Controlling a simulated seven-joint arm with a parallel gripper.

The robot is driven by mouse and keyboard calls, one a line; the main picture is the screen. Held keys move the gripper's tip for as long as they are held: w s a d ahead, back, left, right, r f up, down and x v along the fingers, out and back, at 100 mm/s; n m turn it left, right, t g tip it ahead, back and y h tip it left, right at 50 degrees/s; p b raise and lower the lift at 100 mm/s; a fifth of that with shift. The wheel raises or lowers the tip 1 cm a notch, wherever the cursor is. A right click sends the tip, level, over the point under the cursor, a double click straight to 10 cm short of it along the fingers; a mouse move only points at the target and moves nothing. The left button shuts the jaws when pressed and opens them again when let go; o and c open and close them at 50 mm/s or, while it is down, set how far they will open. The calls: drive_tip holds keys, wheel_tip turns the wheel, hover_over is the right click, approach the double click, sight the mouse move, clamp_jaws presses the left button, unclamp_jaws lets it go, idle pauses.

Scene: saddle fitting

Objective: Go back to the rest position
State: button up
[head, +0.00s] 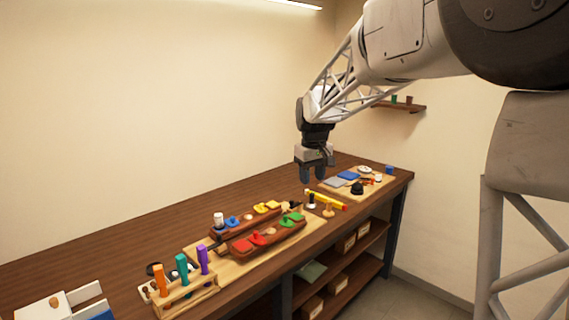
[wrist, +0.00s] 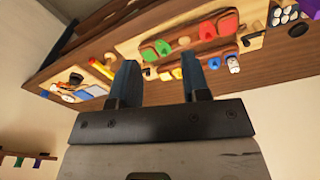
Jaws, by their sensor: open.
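My gripper (head: 312,172) hangs above the far right part of the workbench, fingers pointing down, apart from everything on the bench. In the wrist view my gripper (wrist: 160,82) shows two dark fingers spread apart with nothing between them. Below and to the left in the head view is a wooden board (head: 318,221) with two long wooden pieces. The front piece carries red pads (head: 249,243) and green pads (head: 291,219). The rear piece carries blue pads (head: 233,221) and yellow pads (head: 268,207).
A rack with orange, teal and purple handles (head: 182,268) stands front left. A tray (head: 376,186) with grey and blue pads lies at the far right end. A yellow tool (head: 328,201) lies between. A wall shelf (head: 402,106) is behind the arm. The air around my gripper is clear.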

drive_tip(key=s+d+m, duration=0.2)
drive_tip(key=s+d, duration=0.2)
drive_tip(key=s, duration=0.8)
drive_tip(key=s+d+m, duration=0.1)
drive_tip(key=s+d, duration=0.2)
drive_tip(key=s, duration=0.9)
drive_tip(key=s+d+f+m, duration=0.1)
drive_tip(key=s+f, duration=0.2)
drive_tip(key=s, duration=0.8)
drive_tip(key=s+d+f+m+t, duration=0.1)
drive_tip(key=s+f, duration=0.3)
drive_tip(key=s, duration=0.6)
drive_tip(key=shift+s+d+f+m+t, duration=0.3)
drive_tip(key=shift+s+d+m, duration=0.15)
drive_tip(key=shift+d, duration=0.35)
